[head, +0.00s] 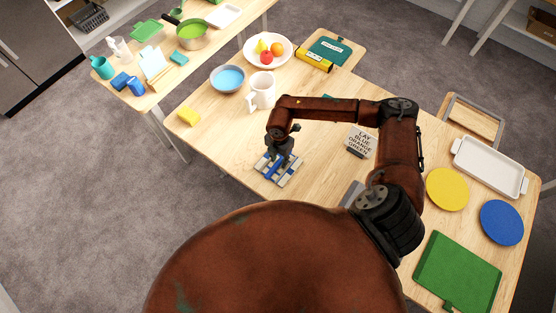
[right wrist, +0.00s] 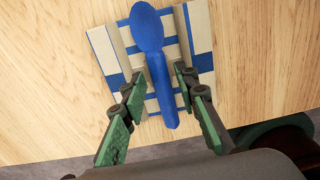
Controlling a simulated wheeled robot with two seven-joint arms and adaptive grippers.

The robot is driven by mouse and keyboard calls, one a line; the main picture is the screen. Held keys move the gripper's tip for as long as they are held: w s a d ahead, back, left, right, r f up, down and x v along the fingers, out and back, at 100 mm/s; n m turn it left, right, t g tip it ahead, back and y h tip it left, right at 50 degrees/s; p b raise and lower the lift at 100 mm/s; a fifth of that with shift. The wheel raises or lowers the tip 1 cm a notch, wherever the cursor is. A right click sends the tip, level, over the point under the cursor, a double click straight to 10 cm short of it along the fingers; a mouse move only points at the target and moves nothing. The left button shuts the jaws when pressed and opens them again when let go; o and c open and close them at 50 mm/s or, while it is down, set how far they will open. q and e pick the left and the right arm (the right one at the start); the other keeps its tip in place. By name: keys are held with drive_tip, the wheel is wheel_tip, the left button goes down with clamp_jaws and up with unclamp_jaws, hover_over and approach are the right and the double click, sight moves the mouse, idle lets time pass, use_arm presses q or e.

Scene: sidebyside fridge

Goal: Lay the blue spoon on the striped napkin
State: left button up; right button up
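The blue spoon (right wrist: 158,70) lies on the striped napkin (right wrist: 201,36), its bowl pointing away from my right gripper in the right wrist view. The napkin is cream with blue stripes; it also shows in the head view (head: 292,178) at the table's near edge. My right gripper (right wrist: 157,78) is over the napkin, with one finger on each side of the spoon handle. Its fingers are apart, with a gap between each finger and the handle. In the head view, my right gripper (head: 279,154) partly covers the napkin. My left gripper is not in view.
Yellow (head: 447,189) and blue (head: 501,222) discs lie far right. Bare wood surrounds the napkin.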

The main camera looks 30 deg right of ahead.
sight(279, 162)
drive_tip(key=shift+o, duration=0.3)
drive_tip(key=shift+r, duration=0.1)
drive_tip(key=shift+r, duration=0.35)
wheel_tip(279, 162, up, 12)
drive_tip(key=shift+r, duration=0.15)
drive_tip(key=shift+a, duration=0.1)
